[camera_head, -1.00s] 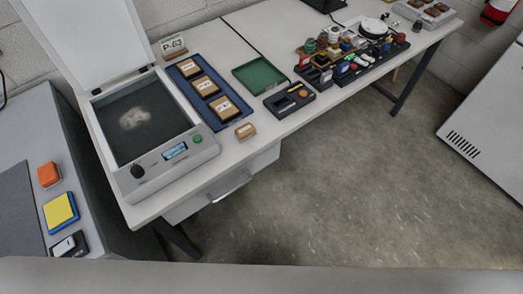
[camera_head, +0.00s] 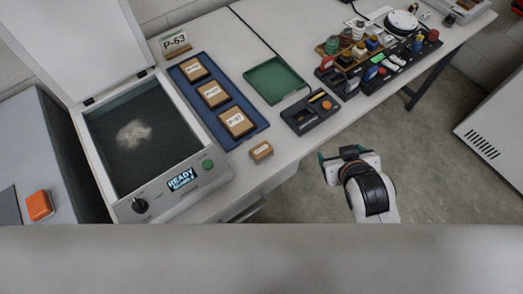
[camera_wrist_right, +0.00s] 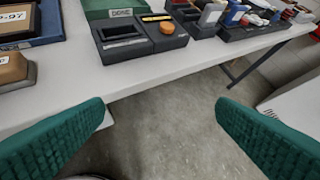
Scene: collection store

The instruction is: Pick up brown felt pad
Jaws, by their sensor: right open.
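No thing is plainly a brown felt pad. A small brown block (camera_head: 261,151) with a pale label lies near the table's front edge, beside the scanner; I cannot tell if it is felt. A brown block (camera_wrist_right: 14,70) also shows at the left edge of the right wrist view. My right gripper (camera_head: 344,154) is beyond the table's front edge, to the right of the small block. In the right wrist view its two green fingers (camera_wrist_right: 160,112) are wide apart with nothing between them, with floor behind. My left gripper is not in view.
A scanner (camera_head: 205,191) with its lid raised stands at left. A blue tray (camera_head: 241,143) holds three labelled brown boxes. A green tray (camera_head: 274,80), a black box (camera_head: 311,112) with an orange button and a crowded organiser (camera_head: 374,65) stand further right. An orange block (camera_head: 39,206) is far left.

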